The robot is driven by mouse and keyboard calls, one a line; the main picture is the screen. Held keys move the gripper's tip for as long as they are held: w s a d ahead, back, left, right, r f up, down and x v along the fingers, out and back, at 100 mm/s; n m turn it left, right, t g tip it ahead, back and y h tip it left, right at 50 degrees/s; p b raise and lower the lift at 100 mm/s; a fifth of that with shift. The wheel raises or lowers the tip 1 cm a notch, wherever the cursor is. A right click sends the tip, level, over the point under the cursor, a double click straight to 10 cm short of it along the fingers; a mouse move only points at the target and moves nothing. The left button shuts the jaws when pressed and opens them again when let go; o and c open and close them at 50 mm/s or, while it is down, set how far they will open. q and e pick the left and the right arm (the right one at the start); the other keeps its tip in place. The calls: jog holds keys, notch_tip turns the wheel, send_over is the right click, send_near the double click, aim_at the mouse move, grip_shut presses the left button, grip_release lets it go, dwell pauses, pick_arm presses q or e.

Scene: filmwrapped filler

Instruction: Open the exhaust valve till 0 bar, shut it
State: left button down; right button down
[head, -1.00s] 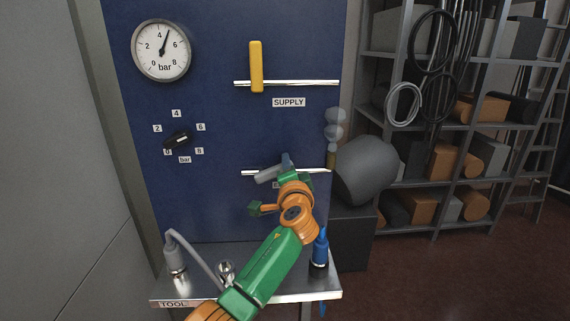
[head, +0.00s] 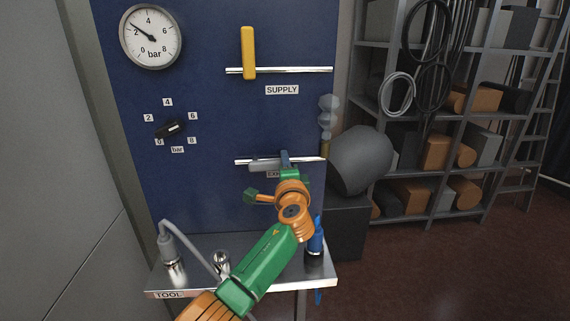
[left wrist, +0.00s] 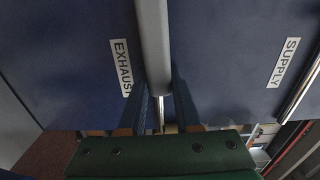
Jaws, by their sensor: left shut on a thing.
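The round pressure gauge (head: 151,37) is at the top left of the blue panel, its needle pointing up-left near the 2. The grey exhaust lever (head: 264,166) lies nearly level, almost in line with the lower pipe (head: 243,161). My left gripper (head: 285,160) is shut on this lever; in the left wrist view the grey lever (left wrist: 153,45) runs between the two fingers (left wrist: 160,105). The EXHAUST label (left wrist: 121,67) is readable there but partly hidden in the head view. Pale puffs (head: 328,110) hang above the brass outlet (head: 325,147). My right gripper is not in view.
The yellow supply lever (head: 248,52) stands upright across the upper pipe (head: 310,70). A black knob (head: 170,128) with a bar scale is at left. A metal shelf (head: 190,278) below holds a grey hose tool and a blue tool (head: 315,240). A dark tank (head: 362,160) stands right.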

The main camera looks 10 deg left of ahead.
pick_arm(q)
jog(key=c, duration=0.6)
grip_release()
jog(key=shift+s+d, duration=0.15)
jog(key=shift+s, duration=0.2)
jog(key=v, duration=0.6)
jog(key=shift+s+b, duration=0.15)
jog(key=shift+b, duration=0.3)
